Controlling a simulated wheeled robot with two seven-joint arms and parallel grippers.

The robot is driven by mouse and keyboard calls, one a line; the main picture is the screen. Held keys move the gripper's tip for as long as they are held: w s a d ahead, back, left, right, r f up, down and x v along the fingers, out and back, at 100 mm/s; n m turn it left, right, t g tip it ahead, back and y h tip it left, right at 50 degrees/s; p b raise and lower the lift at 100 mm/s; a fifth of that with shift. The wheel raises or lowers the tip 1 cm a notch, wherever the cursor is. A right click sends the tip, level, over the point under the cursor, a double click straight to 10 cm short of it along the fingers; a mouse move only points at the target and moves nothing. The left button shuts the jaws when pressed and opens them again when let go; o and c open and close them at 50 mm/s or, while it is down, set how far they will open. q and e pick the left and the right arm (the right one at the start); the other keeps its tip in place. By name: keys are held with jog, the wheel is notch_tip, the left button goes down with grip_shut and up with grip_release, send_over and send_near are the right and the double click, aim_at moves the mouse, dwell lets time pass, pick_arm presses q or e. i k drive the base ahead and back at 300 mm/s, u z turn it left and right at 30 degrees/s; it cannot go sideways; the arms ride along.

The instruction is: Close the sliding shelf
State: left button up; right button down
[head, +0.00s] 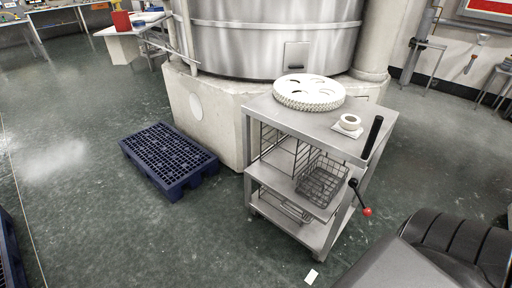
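A steel cart (317,125) stands right of the middle in the head view, in front of a large round machine. Its middle shelf (268,176), the likely sliding shelf, carries a wire basket (322,180) and upright wire dividers (300,158). I cannot tell from this angle how far this shelf is pulled out. A lower shelf (318,236) is below it and holds a wire rack (293,209). A black upright handle (373,138) and a lever with a red knob (367,212) are on the cart's right side. Neither of my grippers is in view.
A white holed disc (308,92) and a small ring (350,121) lie on the cart top. A blue pallet (168,157) lies on the floor to the left. A black ribbed object (455,243) fills the lower right.

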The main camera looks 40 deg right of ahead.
aim_at(277, 171)
jog(key=u, duration=0.35)
jog(key=k, duration=0.8)
jog(key=u, duration=0.45)
jog(key=i, duration=1)
jog(key=z, duration=0.85)
jog(key=i, duration=0.95)
jog(key=z, duration=0.65)
